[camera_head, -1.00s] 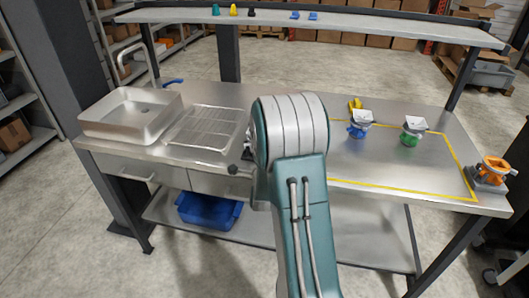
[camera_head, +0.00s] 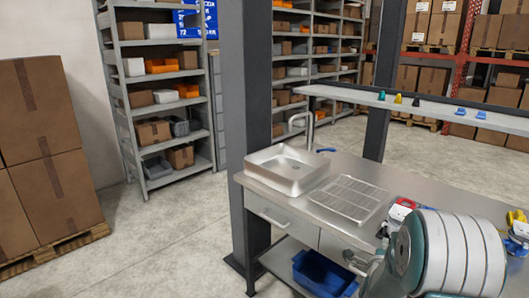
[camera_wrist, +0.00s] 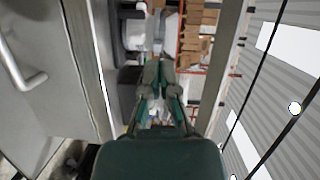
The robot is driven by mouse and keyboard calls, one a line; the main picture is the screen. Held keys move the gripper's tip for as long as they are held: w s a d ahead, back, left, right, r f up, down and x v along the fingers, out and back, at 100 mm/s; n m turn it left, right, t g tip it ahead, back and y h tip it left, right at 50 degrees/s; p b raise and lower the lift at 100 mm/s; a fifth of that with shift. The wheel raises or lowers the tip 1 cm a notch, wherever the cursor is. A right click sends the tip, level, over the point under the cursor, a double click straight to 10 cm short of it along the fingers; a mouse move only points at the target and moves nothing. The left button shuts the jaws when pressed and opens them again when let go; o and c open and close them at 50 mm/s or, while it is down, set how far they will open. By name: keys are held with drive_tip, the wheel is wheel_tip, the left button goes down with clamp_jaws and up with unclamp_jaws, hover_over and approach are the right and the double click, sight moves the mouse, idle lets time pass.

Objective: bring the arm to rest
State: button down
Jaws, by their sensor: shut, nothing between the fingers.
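My gripper (camera_wrist: 158,68) shows in the wrist view, with its dark green fingers drawn together and nothing between them. It points toward a distant background of shelves and boxes, apart from any object. In the head view, my rounded white and teal arm covers the lower right corner. It hides part of the bench top (camera_head: 345,168), and I cannot make out the fingers there.
The bench carries a sink (camera_head: 290,168), a wire rack (camera_head: 349,198) and a red-and-white item (camera_head: 402,207) close to my arm. A blue bin (camera_head: 322,273) sits below. Stacked cartons (camera_head: 50,150) stand left. Open floor lies between them. The wrist view shows a drawer handle (camera_wrist: 27,80) close on the left.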

drive_tip(key=s+a+r+n+g+y, duration=0.1)
drive_tip(key=s+a+r+n+y, duration=0.2)
drive_tip(key=a+r+n, duration=0.35)
drive_tip(key=s+a+r+n+g+y, duration=0.1)
drive_tip(key=s+a+r+n+y, duration=0.25)
drive_tip(key=a, duration=0.55)
drive_tip(key=s+a+r+n+g+y, duration=0.1)
drive_tip(key=s+a+n+g, duration=0.2)
drive_tip(key=s, duration=0.9)
drive_tip(key=s+a+r+n+g+y, duration=0.1)
drive_tip(key=s+a+n+g+y, duration=0.1)
drive_tip(key=s+a+n, duration=0.5)
drive_tip(key=s+n+g, duration=0.1)
drive_tip(key=s+n, duration=0.2)
drive_tip(key=s, duration=0.3)
drive_tip(key=shift+n+g, duration=0.4)
